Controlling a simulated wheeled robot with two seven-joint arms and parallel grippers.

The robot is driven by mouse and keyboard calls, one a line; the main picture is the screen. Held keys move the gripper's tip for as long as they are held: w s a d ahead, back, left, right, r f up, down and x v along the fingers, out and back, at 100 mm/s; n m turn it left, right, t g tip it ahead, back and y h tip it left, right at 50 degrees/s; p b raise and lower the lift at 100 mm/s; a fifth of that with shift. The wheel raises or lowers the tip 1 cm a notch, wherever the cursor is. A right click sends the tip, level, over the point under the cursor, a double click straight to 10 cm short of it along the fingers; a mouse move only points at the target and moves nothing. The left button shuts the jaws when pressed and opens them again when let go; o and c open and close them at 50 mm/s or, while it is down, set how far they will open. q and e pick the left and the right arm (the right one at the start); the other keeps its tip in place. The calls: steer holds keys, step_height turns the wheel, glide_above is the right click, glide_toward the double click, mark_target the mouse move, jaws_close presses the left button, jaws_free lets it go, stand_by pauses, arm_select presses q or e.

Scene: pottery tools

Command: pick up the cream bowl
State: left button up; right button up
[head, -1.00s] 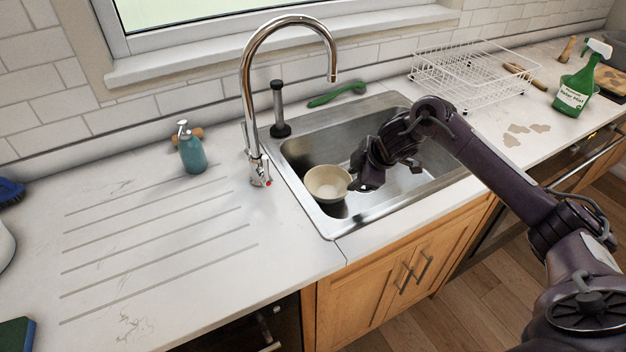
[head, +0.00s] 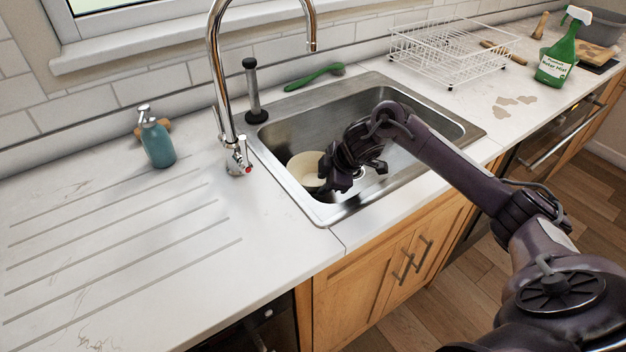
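The cream bowl (head: 302,170) sits in the left part of the steel sink basin, partly covered on its right side by my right gripper. My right gripper (head: 354,180) reaches into the sink from the right. Its dark fingers look spread apart, with sink showing between them, and nothing shows held. The nearer finger overlaps the bowl's right edge in the picture; I cannot tell whether it touches. My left gripper is not in view.
The sink (head: 448,128) has a raised rim around the bowl. A tall chrome faucet (head: 222,100) stands left of it, with a dark plunger-like tool (head: 252,90) behind. A green brush (head: 312,77), a white dish rack (head: 447,55) and a teal soap bottle (head: 158,145) are nearby. The left counter is mostly clear.

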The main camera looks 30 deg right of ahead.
mark_target(314, 187)
steer(key=x, duration=0.3)
steer(key=w+x, duration=0.1)
steer(key=x, duration=0.2)
steer(key=shift+r, duration=0.2)
steer(key=shift+s, duration=0.1)
jaws_close()
steer(key=shift+r, duration=0.15)
